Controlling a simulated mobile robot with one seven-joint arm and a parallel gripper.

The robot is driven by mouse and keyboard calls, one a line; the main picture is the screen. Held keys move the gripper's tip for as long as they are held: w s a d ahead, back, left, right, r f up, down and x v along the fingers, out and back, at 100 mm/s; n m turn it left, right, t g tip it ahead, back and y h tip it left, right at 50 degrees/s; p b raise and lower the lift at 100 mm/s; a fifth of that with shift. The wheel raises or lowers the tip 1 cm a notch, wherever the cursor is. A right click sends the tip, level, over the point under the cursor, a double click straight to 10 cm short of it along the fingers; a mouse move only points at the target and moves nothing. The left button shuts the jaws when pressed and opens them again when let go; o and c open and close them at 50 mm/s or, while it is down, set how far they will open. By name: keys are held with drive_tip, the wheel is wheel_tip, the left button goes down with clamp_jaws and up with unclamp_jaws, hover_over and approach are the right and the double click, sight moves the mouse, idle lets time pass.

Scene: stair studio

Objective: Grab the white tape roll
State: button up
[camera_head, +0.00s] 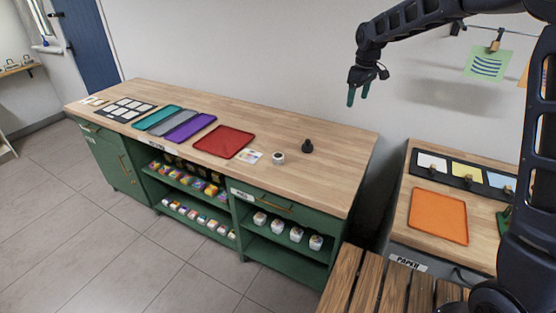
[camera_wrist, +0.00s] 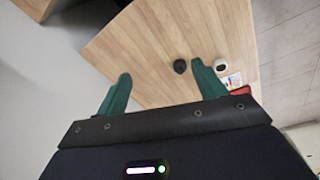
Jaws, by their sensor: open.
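The white tape roll (camera_head: 278,158) sits on the wooden counter top (camera_head: 320,185), just left of a small black object (camera_head: 307,146). In the wrist view the white roll (camera_wrist: 221,65) shows right of the black object (camera_wrist: 180,66), near the counter edge. My gripper (camera_head: 358,95) has green fingertips and hangs in the air above and to the right of the counter, well apart from the roll. In the wrist view its two fingers (camera_wrist: 165,85) are spread with nothing between them.
A red tray (camera_head: 224,142) and small cards (camera_head: 248,156) lie left of the roll. Purple, grey and teal trays (camera_head: 158,118) lie farther left. A second table (camera_head: 402,222) with an orange tray (camera_head: 438,217) stands at right. The counter's right end is clear.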

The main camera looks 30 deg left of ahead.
drive_tip(key=s+a+f+n, duration=0.1)
drive_tip(key=a+f+n, duration=0.1)
drive_tip(key=a+f, duration=0.35)
drive_tip(key=s+a+f+n, duration=0.1)
drive_tip(key=a+f, duration=0.2)
drive_tip(key=a, duration=0.6)
drive_tip(key=n+g, duration=0.1)
drive_tip(key=n, duration=0.2)
hover_over(278, 155)
drive_tip(key=s+d, duration=0.1)
wheel_tip(278, 155, down, 11)
drive_tip(key=shift+h, duration=0.4)
wheel_tip(278, 155, down, 5)
drive_tip(key=shift+s+f, duration=0.1)
drive_tip(key=shift+s+a+f, duration=0.1)
drive_tip(key=shift+s+f, duration=0.05)
drive_tip(key=shift+f, duration=1.15)
drive_tip(key=shift+s+f, duration=0.1)
drive_tip(key=shift+f, duration=1.2)
drive_tip(key=c, duration=1.1)
